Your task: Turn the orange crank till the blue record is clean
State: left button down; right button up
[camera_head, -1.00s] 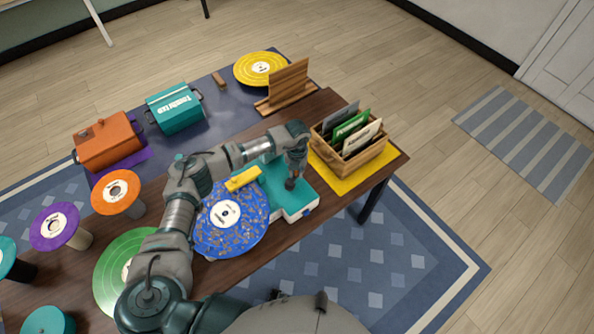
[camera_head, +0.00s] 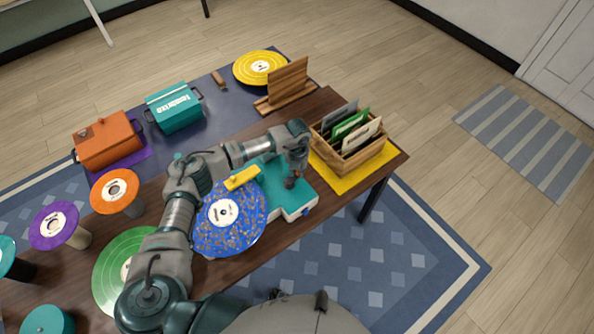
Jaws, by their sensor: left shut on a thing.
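The blue record (camera_head: 230,235) lies flat on the teal cleaning machine (camera_head: 299,201), with brownish specks spread over its surface. A yellow bar (camera_head: 242,178) reaches over the record's far edge. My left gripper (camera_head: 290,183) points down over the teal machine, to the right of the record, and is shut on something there. The orange crank cannot be made out; the gripper covers that spot. My left forearm passes over the table behind the record. My right gripper is not in view.
A wooden crate (camera_head: 366,160) of record sleeves on a yellow mat (camera_head: 352,183) stands close right of my gripper. A wooden stand (camera_head: 287,83) is behind. A green record (camera_head: 112,270) and an orange record (camera_head: 115,189) on a stand are at left.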

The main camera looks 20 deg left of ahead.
pick_arm(q)
jog(key=shift+w+d+r+m, duration=0.15)
jog(key=shift+d+r+m, duration=0.25)
jog(key=shift+m, duration=0.1)
dwell(1.2)
jog(key=c, duration=1.1)
grip_release()
jog(key=shift+o, duration=0.2)
jog(key=shift+f, duration=0.1)
notch_tip(320, 180, up, 12)
jog(key=shift+d, duration=0.15)
jog(key=shift+s, duration=0.2)
